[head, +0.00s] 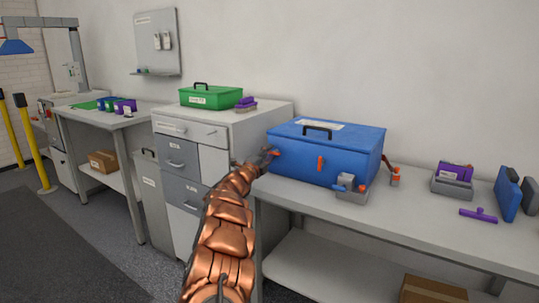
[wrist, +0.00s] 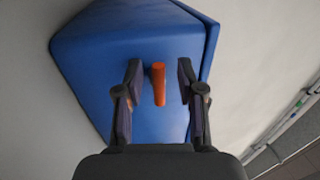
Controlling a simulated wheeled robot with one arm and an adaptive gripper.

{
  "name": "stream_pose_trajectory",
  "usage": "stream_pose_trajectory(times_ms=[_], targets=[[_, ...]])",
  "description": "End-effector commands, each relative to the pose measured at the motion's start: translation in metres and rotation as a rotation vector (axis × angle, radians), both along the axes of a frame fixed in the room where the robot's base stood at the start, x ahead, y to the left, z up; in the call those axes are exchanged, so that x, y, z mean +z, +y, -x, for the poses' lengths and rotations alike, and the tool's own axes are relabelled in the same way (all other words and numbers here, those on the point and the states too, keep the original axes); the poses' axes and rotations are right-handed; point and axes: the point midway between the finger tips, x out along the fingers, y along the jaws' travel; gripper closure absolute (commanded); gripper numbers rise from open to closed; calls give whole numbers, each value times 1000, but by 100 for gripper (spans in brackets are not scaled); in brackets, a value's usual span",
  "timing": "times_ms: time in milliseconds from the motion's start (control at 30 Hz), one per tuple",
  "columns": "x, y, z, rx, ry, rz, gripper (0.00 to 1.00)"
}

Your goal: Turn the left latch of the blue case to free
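The blue case (head: 350,152) stands closed on the bench with a black handle on its lid. In the wrist view the case (wrist: 95,60) fills the middle, with one orange latch (wrist: 159,85) on the face before me. My gripper (wrist: 160,72) is open, with one finger on each side of this latch and a visible gap to each. In the head view my gripper (head: 271,153) is at the left end of the case, with a small orange spot beside it. Another orange latch (head: 320,163) stands upright on the front face.
A grey and blue device (head: 351,192) stands before the case. An orange-tipped item (head: 394,174) is to its right. A green case (head: 211,97) sits on the left cabinet.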

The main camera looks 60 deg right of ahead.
Motion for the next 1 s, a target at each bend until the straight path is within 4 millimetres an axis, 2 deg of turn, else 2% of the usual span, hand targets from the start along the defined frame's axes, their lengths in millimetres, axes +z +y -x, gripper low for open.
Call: stream_pose_trajectory(times_ms=[267,1000], targets=[[-4,11,1,-2,1,-4,62],[-18,89,4,2,0,-2,62]])
